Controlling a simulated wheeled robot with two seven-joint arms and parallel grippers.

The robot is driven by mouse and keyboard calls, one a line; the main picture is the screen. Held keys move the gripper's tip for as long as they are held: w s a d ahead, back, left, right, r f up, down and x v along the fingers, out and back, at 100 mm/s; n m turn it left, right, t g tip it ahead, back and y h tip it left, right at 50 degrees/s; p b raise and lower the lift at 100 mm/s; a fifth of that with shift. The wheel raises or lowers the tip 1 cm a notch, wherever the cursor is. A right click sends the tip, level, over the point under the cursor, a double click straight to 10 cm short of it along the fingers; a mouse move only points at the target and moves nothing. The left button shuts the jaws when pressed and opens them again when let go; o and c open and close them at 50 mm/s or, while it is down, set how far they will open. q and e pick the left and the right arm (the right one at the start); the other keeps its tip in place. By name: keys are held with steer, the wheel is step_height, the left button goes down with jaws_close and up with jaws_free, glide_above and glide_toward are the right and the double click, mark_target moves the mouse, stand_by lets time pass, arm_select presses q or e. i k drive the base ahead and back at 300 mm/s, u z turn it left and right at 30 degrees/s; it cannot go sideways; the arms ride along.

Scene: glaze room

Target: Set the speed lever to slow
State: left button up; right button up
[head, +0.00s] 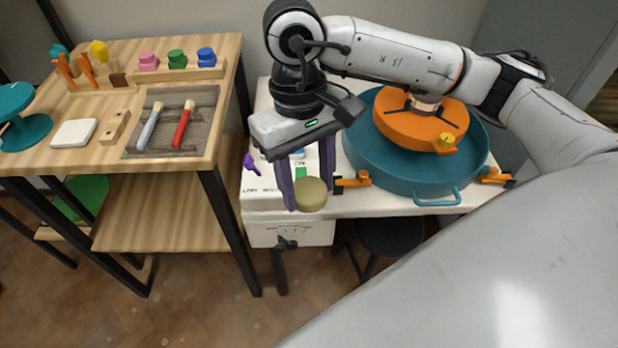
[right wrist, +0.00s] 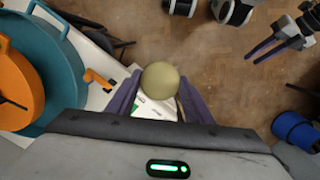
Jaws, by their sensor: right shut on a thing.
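The speed lever shows as an olive round knob (head: 311,194) at the front edge of a white control box (head: 290,233). My right gripper (head: 302,190) comes down from above and is shut on this knob. In the right wrist view the knob (right wrist: 160,80) sits between the two purple fingers. The lever's stem is hidden behind the knob and fingers. A scale with small marks shows on the box's front, too small to read. My left gripper (right wrist: 262,50) shows only at the top right of the right wrist view, its fingers apart and empty.
An orange wheel head (head: 430,125) sits in a teal basin (head: 380,178) right of the gripper, with orange clamps at the rim. A purple knob (head: 250,163) is to the left. A black lever (head: 281,265) hangs below the box. A wooden table (head: 215,130) with tools stands left.

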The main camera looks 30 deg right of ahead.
mark_target(290, 245)
steer(key=u, duration=0.15)
steer(key=k, duration=0.5)
steer(key=z, duration=0.7)
steer(key=i, duration=0.4)
steer(key=u, duration=1.45)
steer(key=k, duration=0.95)
steer(key=z, duration=1.3)
steer(key=i, duration=0.5)
